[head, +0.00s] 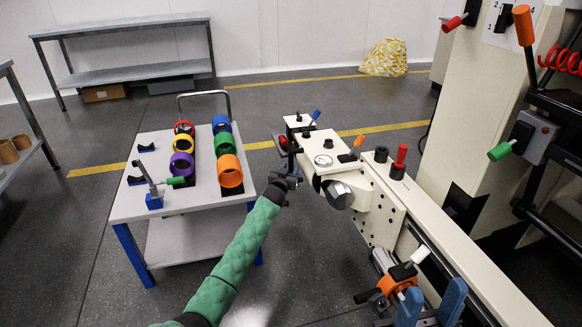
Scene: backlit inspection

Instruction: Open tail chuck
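A cream bench machine (375,205) runs from the centre to the lower right. An orange, chuck-like part (400,280) with a white-tipped lever (419,257) sits on its near end; I take it for the tail chuck, and its jaws cannot be made out. My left gripper (287,178), dark, at the end of my green-sleeved arm, is just left of the machine's far end, well away from the orange part. Its finger gap is too small to judge. Dark parts beside the orange part may be my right gripper, but I cannot be sure.
A white cart (150,205) at left carries several coloured rings and a green-handled clamp (178,180). Two blue pads (453,300) stand by the machine's near end. A tall cream cabinet (480,110) with coloured handles is at right.

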